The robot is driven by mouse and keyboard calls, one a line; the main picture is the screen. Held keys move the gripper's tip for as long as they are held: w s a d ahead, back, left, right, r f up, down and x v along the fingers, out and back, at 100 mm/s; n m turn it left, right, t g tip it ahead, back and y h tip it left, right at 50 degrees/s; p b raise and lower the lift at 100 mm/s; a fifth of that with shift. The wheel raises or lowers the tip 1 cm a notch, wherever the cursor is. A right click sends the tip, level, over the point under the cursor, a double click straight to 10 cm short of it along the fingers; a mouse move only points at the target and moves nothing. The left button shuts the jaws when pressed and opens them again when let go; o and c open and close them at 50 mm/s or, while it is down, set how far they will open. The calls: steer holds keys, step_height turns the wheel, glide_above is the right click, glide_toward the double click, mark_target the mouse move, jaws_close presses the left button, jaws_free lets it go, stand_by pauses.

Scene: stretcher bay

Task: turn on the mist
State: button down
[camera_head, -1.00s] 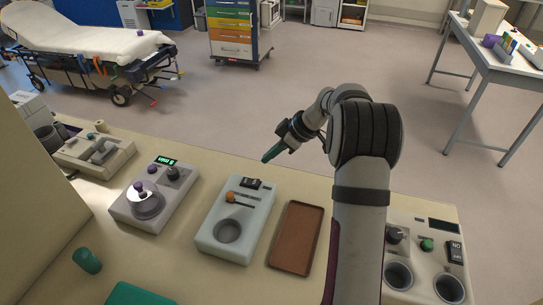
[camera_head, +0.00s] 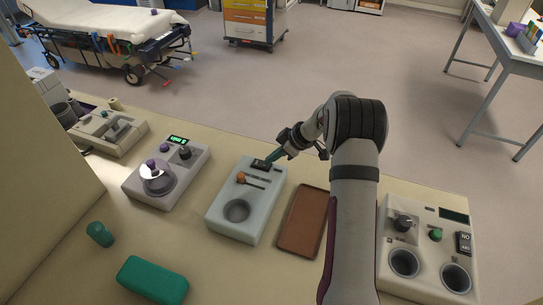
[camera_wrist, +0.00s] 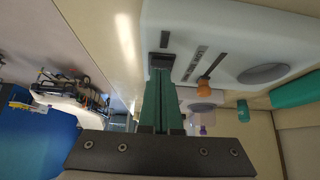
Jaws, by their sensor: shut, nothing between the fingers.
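A pale blue-white device (camera_head: 220,211) stands on the counter with a round well, an orange-knobbed lever (camera_head: 242,177) in a slot, and a black switch (camera_head: 260,165) at its far end. My gripper (camera_head: 269,161) is shut and empty, its green fingertips at the black switch and partly covering it. In the wrist view the closed fingers (camera_wrist: 161,76) reach the switch (camera_wrist: 161,60), with the orange knob (camera_wrist: 204,88) to the right. I cannot tell whether the fingertips touch the switch or which way it is set.
A brown tray (camera_head: 304,221) lies right of the device. A machine with a purple knob and green display (camera_head: 178,139) stands left. A unit with two cup wells (camera_head: 425,225) is at the right. A green block (camera_head: 152,280) and a green cylinder (camera_head: 100,234) lie in front.

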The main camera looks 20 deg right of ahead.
steer(key=shift+s+d+f, duration=0.1)
steer(key=shift+s+f, duration=0.05)
steer(key=shift+f, duration=0.25)
steer(key=shift+r, duration=0.2)
steer(key=shift+r, duration=0.65)
steer(key=shift+r, duration=0.4)
steer(key=r, duration=0.3)
steer(key=shift+s+d+r, duration=0.2)
steer(key=shift+d+r, duration=0.1)
steer(key=s+d+r, duration=0.5)
steer(key=shift+s+d+r, duration=0.25)
steer(key=shift+s+d, duration=0.05)
steer(key=shift+s, duration=0.1)
